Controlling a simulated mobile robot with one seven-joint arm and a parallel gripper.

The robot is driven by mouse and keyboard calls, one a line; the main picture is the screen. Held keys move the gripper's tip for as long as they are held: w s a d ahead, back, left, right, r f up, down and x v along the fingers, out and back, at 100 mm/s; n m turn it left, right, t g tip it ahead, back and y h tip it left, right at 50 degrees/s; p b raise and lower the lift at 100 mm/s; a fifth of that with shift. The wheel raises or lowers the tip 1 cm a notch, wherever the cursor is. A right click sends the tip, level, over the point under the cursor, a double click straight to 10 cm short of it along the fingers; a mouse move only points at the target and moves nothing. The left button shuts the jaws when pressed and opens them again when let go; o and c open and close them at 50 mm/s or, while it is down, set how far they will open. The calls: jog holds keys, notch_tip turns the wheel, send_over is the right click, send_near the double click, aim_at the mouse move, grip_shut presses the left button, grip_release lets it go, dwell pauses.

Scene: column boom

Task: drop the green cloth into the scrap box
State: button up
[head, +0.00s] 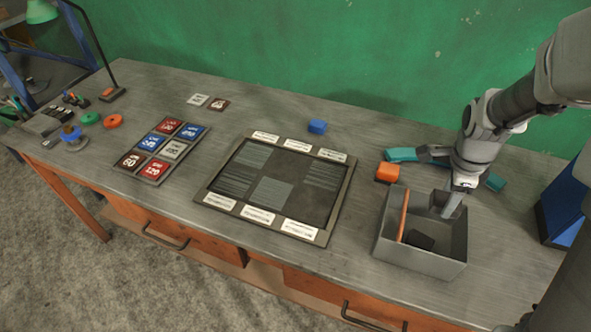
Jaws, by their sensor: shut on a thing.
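My gripper (451,207) points down into the scrap box (421,264), an open grey box at the right of the bench. Its fingertips are inside or just above the box's back part. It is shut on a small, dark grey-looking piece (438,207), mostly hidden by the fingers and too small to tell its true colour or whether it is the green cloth. Inside the box, an orange strip (403,215) leans along the left side and a black piece (420,240) lies on the floor. Teal parts (402,155) show on the bench behind my gripper, partly hidden by my arm.
An orange block (387,173) stands just behind the box's left corner. A blue block (317,126) lies farther left. A dark framed board (290,165) with labels fills the middle. A blue stand (565,205) is at the far right. Bench between board and box is clear.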

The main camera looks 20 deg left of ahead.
jog(key=shift+f, duration=0.55)
jog(key=o, duration=1.4)
jog(key=shift+o, duration=0.2)
jog(key=shift+r, duration=0.15)
notch_tip(320, 180, up, 17)
jog(key=s+a, duration=0.1)
jog(key=s, duration=0.1)
jog(key=shift+s+a+p, duration=0.15)
jog(key=shift+a+p, duration=0.15)
jog(key=shift+p, duration=0.05)
